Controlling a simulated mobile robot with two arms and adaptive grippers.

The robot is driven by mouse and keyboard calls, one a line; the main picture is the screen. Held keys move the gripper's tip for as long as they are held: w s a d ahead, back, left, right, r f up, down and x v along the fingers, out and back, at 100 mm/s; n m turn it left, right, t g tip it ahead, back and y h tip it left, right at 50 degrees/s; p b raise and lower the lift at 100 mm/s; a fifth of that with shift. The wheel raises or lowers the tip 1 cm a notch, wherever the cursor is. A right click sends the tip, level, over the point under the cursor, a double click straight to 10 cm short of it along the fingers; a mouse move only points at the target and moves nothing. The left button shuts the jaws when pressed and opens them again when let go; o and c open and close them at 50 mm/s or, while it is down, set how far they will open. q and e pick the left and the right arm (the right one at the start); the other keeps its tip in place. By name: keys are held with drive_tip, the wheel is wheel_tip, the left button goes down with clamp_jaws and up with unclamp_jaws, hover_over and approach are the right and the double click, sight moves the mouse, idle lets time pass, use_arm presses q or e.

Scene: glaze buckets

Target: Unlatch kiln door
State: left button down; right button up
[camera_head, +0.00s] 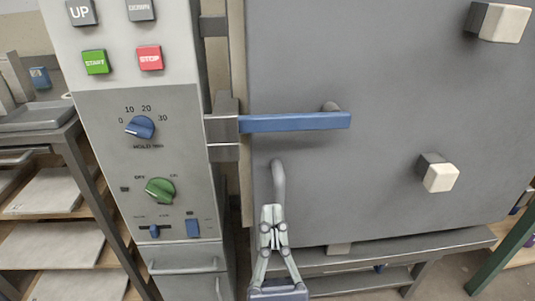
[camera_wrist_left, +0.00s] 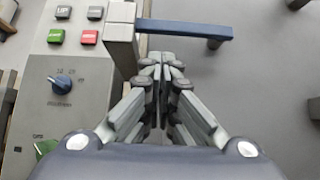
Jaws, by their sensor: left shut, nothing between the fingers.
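The grey kiln door (camera_head: 385,85) fills the right of the head view. Its blue latch lever (camera_head: 295,122) lies level across the door's left edge, with its left end at a grey latch block (camera_head: 222,128). A grey curved handle (camera_head: 279,185) is on the door below the lever. My left gripper (camera_head: 271,212) is shut and empty, below the lever and in front of the handle's lower part. In the left wrist view, my left gripper (camera_wrist_left: 161,66) points toward the latch block (camera_wrist_left: 122,35) and the blue lever (camera_wrist_left: 185,28). My right gripper is out of view.
The control panel (camera_head: 150,100) left of the door has green and red buttons, a blue knob (camera_head: 140,127) and a green knob (camera_head: 160,190). Shelves (camera_head: 75,130) stand at the far left. White-ended blocks (camera_head: 440,178) stick out from the door.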

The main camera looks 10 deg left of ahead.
sight(261, 130)
use_arm(q)
drive_tip(key=p+x, duration=0.2)
drive_tip(key=x, duration=0.8)
drive_tip(key=shift+w, duration=0.1)
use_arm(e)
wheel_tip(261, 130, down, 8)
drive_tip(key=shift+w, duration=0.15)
use_arm(q)
drive_tip(key=shift+h, duration=0.3)
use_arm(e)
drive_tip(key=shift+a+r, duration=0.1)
use_arm(q)
drive_tip(key=r+m+h+p, duration=0.1)
drive_tip(key=m+p, duration=0.1)
drive_tip(key=a+r+m+h+p, duration=0.1)
drive_tip(key=r+h, duration=0.1)
drive_tip(key=shift+m+t+p, duration=0.3)
drive_tip(key=shift+m+p, duration=0.1)
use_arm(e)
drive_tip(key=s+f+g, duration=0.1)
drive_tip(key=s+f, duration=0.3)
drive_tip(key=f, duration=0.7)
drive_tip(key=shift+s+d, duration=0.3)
use_arm(q)
drive_tip(key=shift+s+f, duration=0.1)
drive_tip(key=shift+s, duration=0.1)
